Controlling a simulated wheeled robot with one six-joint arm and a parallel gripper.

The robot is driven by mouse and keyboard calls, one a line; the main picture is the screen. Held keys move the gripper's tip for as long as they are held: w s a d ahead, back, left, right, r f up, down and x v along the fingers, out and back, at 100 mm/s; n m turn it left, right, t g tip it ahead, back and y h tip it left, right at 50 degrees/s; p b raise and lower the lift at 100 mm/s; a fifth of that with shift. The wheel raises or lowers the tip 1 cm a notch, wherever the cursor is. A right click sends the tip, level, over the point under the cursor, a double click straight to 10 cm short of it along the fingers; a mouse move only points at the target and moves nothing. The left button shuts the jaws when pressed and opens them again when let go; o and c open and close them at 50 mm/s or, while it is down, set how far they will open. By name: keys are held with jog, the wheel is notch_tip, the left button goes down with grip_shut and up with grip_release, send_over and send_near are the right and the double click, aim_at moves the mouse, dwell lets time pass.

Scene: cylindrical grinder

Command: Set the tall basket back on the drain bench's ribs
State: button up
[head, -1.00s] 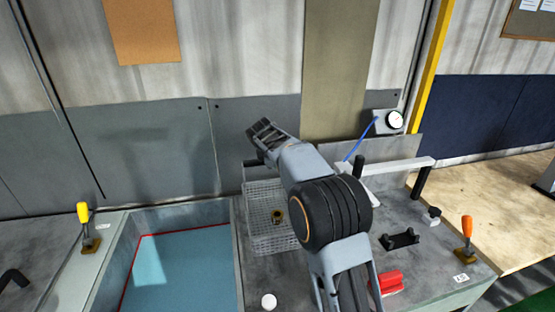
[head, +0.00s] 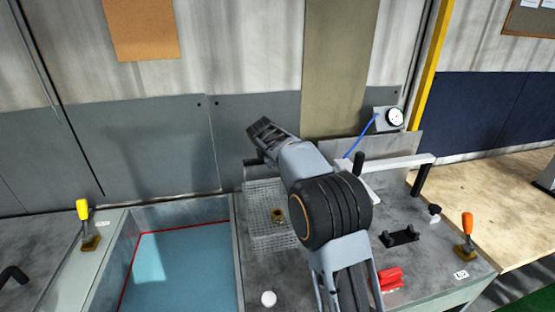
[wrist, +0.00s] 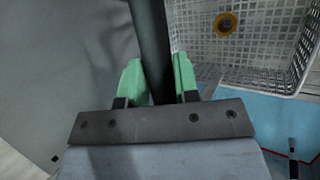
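The tall basket (head: 262,232), white wire mesh, stands upright right of the blue-floored basin in the head view, partly behind my arm. It also shows at upper right in the wrist view (wrist: 277,55). A brass-coloured ring (head: 279,216) lies inside it, also in the wrist view (wrist: 226,23). My gripper (head: 262,132) is above the basket's back in the head view. In the wrist view its green fingers (wrist: 160,80) are close on both sides of a dark bar (wrist: 152,35). Where this bar joins the basket is out of view. I cannot make out the bench's ribs.
The basin (head: 190,265) lies left of the basket. A grey wall (head: 160,150) stands close behind. Right of my arm are a white rail (head: 400,165), a black bracket (head: 400,237), a red block (head: 391,280) and an orange-handled clamp (head: 467,235). A white round knob (head: 269,299) is in front.

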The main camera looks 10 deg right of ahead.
jog(key=o, duration=0.5)
jog(key=shift+c, duration=0.2)
jog(key=shift+s+f, duration=0.1)
jog(key=shift+f, duration=0.05)
jog(key=b+v, duration=0.2)
jog(key=v, duration=1.1)
jog(key=s+a+f+m+g+y, duration=0.1)
jog(key=s+f+m+y, duration=0.1)
jog(key=s+f+m, duration=0.35)
jog(key=shift+s+d+f+m+y, duration=0.35)
jog(key=shift+s+d+f+m, duration=0.95)
jog(key=shift+s, duration=2.85)
jog(key=shift+s+d+f+m+y, duration=0.4)
jog(key=shift+s+f+m, duration=1.75)
jog(key=shift+s, duration=2)
jog(key=shift+s+d+f+m+y, duration=0.35)
jog(key=shift+s+d+f+m, duration=0.7)
jog(key=shift+s+m, duration=2.1)
